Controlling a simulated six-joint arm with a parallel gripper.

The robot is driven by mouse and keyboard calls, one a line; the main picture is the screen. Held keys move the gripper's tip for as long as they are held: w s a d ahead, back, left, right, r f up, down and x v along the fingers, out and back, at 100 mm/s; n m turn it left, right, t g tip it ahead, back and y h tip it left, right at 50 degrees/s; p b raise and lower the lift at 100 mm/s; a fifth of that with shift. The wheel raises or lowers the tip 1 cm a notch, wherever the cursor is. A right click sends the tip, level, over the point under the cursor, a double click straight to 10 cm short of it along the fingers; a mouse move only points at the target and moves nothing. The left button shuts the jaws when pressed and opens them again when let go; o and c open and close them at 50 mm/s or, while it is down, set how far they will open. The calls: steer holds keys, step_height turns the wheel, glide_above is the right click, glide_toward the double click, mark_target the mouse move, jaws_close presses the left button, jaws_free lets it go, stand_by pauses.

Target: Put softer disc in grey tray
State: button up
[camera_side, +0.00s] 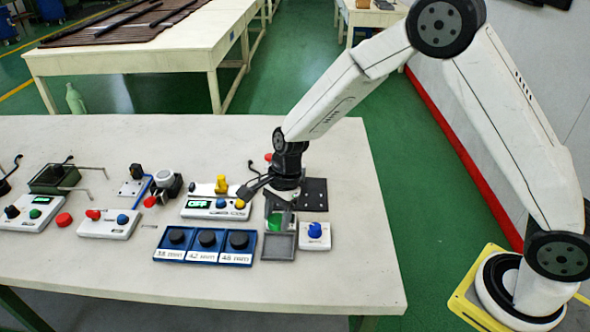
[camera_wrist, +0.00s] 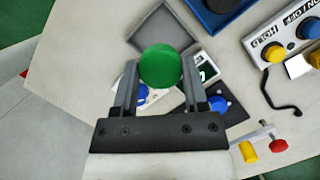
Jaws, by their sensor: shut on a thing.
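A green disc (camera_wrist: 160,66) is gripped between the two fingers of my gripper (camera_wrist: 159,74) in the wrist view. In the side view my gripper (camera_side: 281,205) points down and the green disc (camera_side: 278,222) shows only partly between its fingers. The grey tray (camera_side: 278,255) is just in front of the disc, towards the table's near edge. In the wrist view the grey tray (camera_wrist: 168,11) lies beyond the disc, which covers part of it. I cannot tell the disc's exact height. No label shows whether it is the softer disc.
A blue rack (camera_side: 205,257) with black round pieces stands left of the tray. A blue-knobbed box (camera_side: 315,236) is close on its right. A control box with a lit display (camera_side: 215,209) and a black perforated plate (camera_side: 314,194) are nearby. The table's front right is clear.

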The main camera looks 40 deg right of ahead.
mark_target(277, 248)
steer(key=shift+f, duration=3.55)
steer(key=shift+f, duration=0.35)
steer(key=o, duration=1.3)
steer(key=shift+r, duration=0.1)
steer(key=shift+w+r, duration=0.1)
steer(key=shift+r, duration=3.35)
